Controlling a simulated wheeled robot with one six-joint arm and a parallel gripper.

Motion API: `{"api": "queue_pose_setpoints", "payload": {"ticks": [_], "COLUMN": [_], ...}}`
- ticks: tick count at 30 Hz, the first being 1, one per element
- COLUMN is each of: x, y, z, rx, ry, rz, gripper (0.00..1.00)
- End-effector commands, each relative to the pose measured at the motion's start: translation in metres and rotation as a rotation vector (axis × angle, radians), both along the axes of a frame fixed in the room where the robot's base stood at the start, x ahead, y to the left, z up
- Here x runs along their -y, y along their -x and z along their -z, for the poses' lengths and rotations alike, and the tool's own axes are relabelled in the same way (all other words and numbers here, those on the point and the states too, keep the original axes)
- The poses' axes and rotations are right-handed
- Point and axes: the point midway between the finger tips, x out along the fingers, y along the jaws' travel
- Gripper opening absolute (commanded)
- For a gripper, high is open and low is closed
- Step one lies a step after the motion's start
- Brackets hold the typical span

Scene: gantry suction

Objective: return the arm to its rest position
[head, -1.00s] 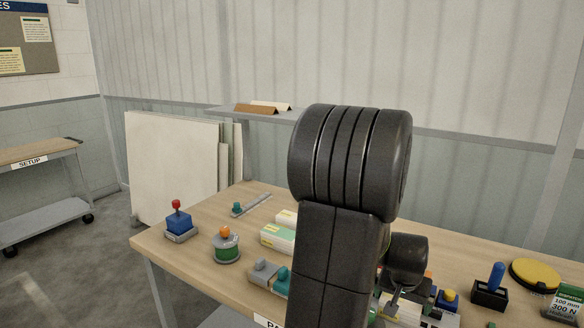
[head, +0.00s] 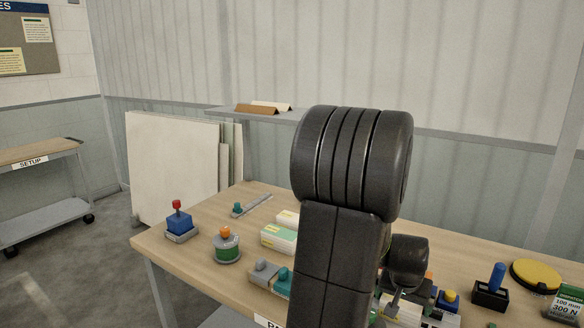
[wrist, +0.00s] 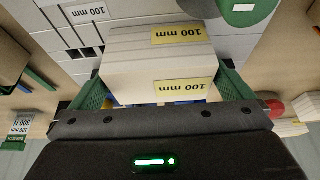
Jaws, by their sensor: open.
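My arm (head: 345,210) stands up dark and large in the middle of the head view, in front of the workbench (head: 200,245). It hides part of the bench top. My gripper (wrist: 163,85) shows in the wrist view, with its two green fingers apart. Cream blocks (wrist: 150,50) with yellow "100 mm" labels show in the gap between the fingers and beyond it. I see no grip on them, and cannot tell how far below the fingers they are.
On the bench are a blue block with a red knob (head: 179,222), a round green-banded piece (head: 227,246), a blue-handled piece (head: 493,287) and a yellow disc (head: 536,274). A shelf (head: 225,111) stands behind. Pale panels (head: 170,165) lean on the wall.

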Motion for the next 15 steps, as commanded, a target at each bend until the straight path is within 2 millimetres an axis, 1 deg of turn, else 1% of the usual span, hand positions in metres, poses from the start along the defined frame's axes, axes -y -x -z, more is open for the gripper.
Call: {"api": "queue_pose_setpoints", "payload": {"ticks": [1, 5, 15], "x": [-0.001, -0.005, -0.016], "y": [0.002, 0.008, 0.026], "z": [-0.007, -0.025, -0.078], "rx": [0.004, 0.003, 0.006], "ry": [0.001, 0.002, 0.002], "rz": [0.0, 0.0, 0.0], "gripper": [1.0, 1.0, 1.0]}}
